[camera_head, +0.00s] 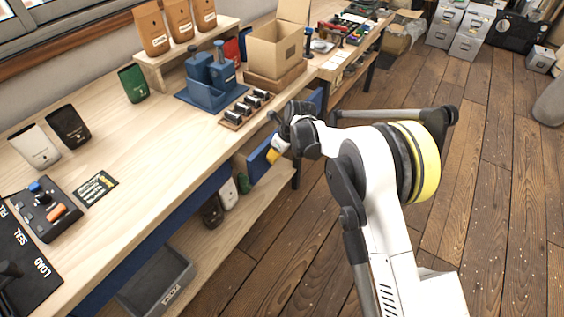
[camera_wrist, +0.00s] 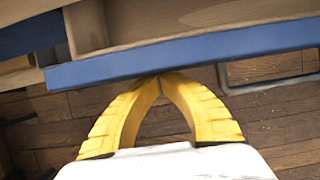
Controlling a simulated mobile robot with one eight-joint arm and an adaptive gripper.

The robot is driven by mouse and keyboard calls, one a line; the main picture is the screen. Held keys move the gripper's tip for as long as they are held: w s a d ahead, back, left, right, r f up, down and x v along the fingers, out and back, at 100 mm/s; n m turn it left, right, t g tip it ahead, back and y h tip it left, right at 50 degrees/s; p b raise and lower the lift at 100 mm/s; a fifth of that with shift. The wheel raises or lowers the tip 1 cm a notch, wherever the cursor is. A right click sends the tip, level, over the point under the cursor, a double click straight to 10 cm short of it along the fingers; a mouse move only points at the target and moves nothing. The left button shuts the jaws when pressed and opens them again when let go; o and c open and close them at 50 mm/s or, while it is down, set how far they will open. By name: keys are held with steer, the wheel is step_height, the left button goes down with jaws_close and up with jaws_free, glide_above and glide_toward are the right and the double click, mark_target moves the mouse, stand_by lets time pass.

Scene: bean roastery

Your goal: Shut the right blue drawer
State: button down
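The right blue drawer (camera_head: 259,161) stands out from under the bench in the head view, its front partly hidden by my arm. In the wrist view its blue front (camera_wrist: 200,56) crosses the upper picture, slightly tilted, with the pale wooden drawer inside (camera_wrist: 150,22) showing behind it. My gripper (camera_head: 273,153) is at the outer side of this front. In the wrist view my gripper's yellow fingers (camera_wrist: 160,78) meet at their tips, with nothing between them. The tips are at the lower edge of the blue front; whether they touch it is unclear.
Another long blue front (camera_head: 165,233) runs along the bench to the left. A grey bin (camera_head: 157,281) and several bags (camera_head: 228,194) sit on the lower shelf. A cardboard box (camera_head: 276,50) and blue holder (camera_head: 207,93) stand on the bench top. The floor at right is mostly clear.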

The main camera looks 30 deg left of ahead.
steer(key=shift+w+a, duration=0.15)
steer(key=shift+a, duration=1.95)
steer(key=shift+d, duration=0.1)
